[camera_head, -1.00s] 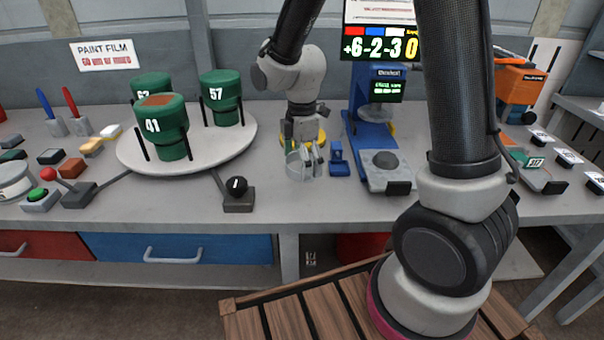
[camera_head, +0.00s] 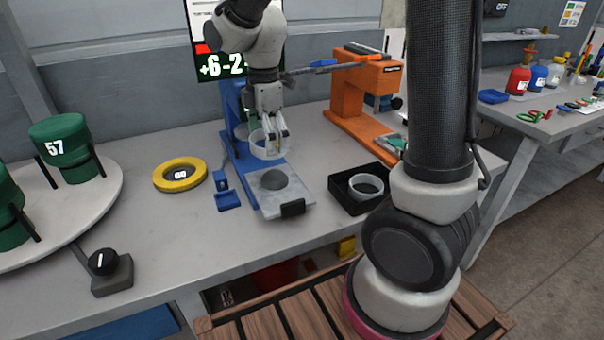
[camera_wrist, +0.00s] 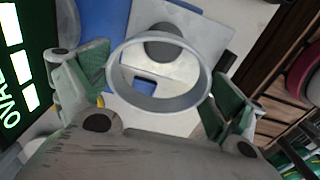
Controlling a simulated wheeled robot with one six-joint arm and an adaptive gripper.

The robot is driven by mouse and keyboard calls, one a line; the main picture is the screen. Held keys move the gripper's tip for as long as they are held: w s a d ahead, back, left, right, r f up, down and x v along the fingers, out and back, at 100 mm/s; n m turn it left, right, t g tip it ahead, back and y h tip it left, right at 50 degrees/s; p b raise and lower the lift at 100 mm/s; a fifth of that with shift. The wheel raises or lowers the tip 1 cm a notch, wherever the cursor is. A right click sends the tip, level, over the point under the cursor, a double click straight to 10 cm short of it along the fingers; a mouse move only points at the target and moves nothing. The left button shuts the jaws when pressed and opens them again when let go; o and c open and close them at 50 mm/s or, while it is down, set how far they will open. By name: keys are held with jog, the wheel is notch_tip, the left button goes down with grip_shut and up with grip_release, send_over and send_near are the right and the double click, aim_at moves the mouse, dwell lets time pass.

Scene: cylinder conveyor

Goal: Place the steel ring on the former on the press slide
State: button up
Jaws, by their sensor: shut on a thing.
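My gripper (camera_head: 268,138) is shut on the steel ring (camera_head: 264,153) and holds it level above the press slide (camera_head: 272,206). The ring (camera_wrist: 160,104) also shows in the wrist view, between the green finger pads of my gripper (camera_wrist: 160,85). The former (camera_head: 274,180) is a low, dark grey, round piece on the light slide plate. In the wrist view the former (camera_wrist: 165,32) lies below the ring, off towards the top of its opening. The ring and the former look apart and not in line.
The blue press frame (camera_head: 232,125) stands just behind my gripper. A black tray (camera_head: 343,200) with another ring (camera_head: 367,182) sits to the right. A yellow ring-shaped weight (camera_head: 180,174) lies left, near a small blue stand (camera_head: 228,199). An orange machine (camera_head: 365,85) stands behind right.

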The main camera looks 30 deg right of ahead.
send_over(274, 175)
notch_tip(274, 175, down, 6)
jog(key=shift+d+r, duration=0.1)
jog(key=shift+r, duration=0.05)
jog(key=shift+f, duration=2.1)
jog(key=shift+f, duration=0.1)
jog(key=o, duration=0.7)
jog(key=shift+o, duration=0.2)
